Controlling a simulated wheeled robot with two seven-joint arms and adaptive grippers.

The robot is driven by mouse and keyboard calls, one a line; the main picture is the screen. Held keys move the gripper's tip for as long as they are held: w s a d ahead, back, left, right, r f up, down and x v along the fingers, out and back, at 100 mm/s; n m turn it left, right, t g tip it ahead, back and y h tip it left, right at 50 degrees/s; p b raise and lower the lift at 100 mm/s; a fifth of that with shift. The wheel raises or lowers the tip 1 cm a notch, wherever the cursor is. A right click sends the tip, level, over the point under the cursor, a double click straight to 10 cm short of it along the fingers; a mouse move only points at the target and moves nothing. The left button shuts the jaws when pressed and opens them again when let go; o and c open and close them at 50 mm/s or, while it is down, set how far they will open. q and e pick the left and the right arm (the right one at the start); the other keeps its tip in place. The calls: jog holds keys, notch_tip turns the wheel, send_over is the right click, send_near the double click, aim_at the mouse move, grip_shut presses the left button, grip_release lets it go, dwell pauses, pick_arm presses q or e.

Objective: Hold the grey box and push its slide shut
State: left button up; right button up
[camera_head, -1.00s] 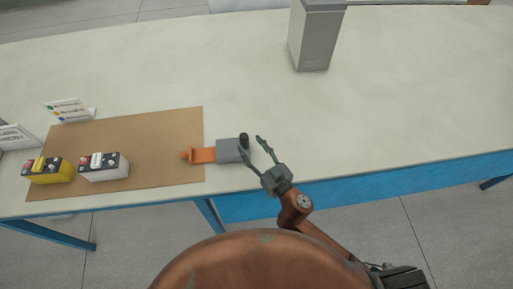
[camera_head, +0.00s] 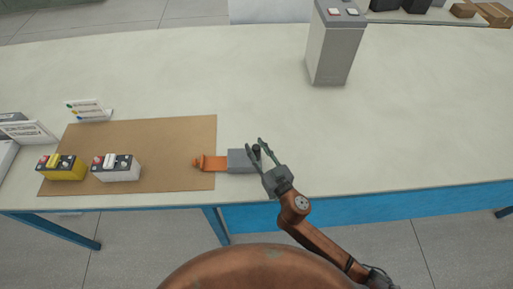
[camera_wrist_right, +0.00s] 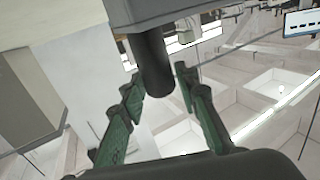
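The grey box (camera_head: 238,160) sits on the table just right of the brown mat. Its orange slide (camera_head: 212,163) sticks out to the left over the mat, with a round knob at its end. A dark upright knob or post (camera_head: 256,149) is at the box's right end. My right gripper (camera_head: 261,148) has its fingers on either side of this post. In the right wrist view the dark post (camera_wrist_right: 152,65) stands between the two green fingers (camera_wrist_right: 158,92), with a gap visible at least on one side. My left gripper is not in view.
A yellow battery (camera_head: 62,168) and a white battery (camera_head: 116,168) stand on the brown mat (camera_head: 165,140). Small signs (camera_head: 88,110) stand at the left. A tall grey bin (camera_head: 335,45) stands at the back right. The table between is clear.

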grip_shut()
dwell(1.1)
